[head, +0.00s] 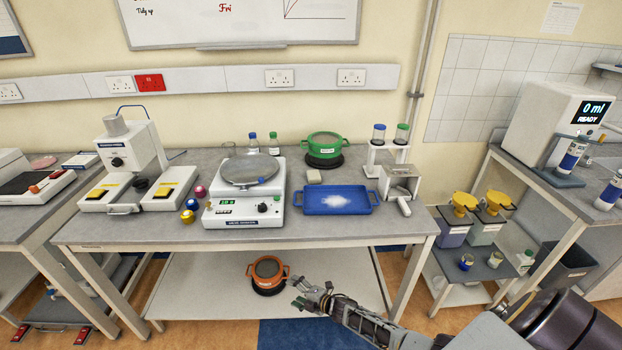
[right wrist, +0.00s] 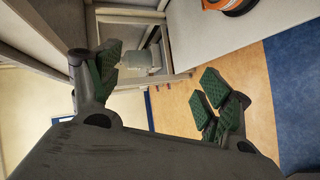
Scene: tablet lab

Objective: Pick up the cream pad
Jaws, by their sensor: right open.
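A small cream pad (head: 314,176) lies on the middle bench (head: 340,232), between the white scale machine (head: 243,214) and the green pot (head: 324,150), just behind the blue tray (head: 308,205). It is not visible in the right wrist view. My right gripper (head: 303,296) is low in front of the bench, well below and apart from the pad. In the right wrist view my right gripper (right wrist: 162,88) shows its green-padded fingers spread wide with nothing between them. My left gripper is out of view.
White powder lies in the blue tray. A grey-white box (head: 401,179) stands to its right, below a rack. Coloured balls (head: 190,204) lie left of the scale. An orange pot (head: 268,272) sits on the lower shelf. The bench's front edge lies between my gripper and the pad.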

